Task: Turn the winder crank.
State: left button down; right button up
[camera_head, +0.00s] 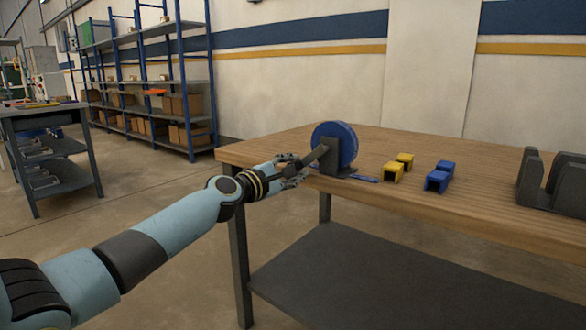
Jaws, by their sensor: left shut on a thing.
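The winder, a blue round drum (343,143) on a dark grey stand, stands near the left end of the wooden table. Its dark grey crank arm (316,156) points down and to the left, towards the table's left edge. My left gripper (300,168) reaches in from the left and is shut at the outer end of the crank. The gripped handle is mostly hidden by the fingers. My right gripper is not in view.
Yellow blocks (393,172) and blue blocks (438,180) sit right of the winder on the wooden table (460,215). A dark slotted holder (565,188) stands at the right edge. Shelves (150,80) stand behind on the left. The table's front is clear.

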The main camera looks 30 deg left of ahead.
pick_arm(q)
jog(key=shift+f, duration=0.15)
jog(key=c, duration=1.1)
grip_release()
jog(key=shift+o, duration=0.2)
jog(key=shift+s, duration=0.15)
jog(key=s, duration=0.7)
jog(key=shift+a, duration=0.25)
jog(key=shift+s, duration=0.1)
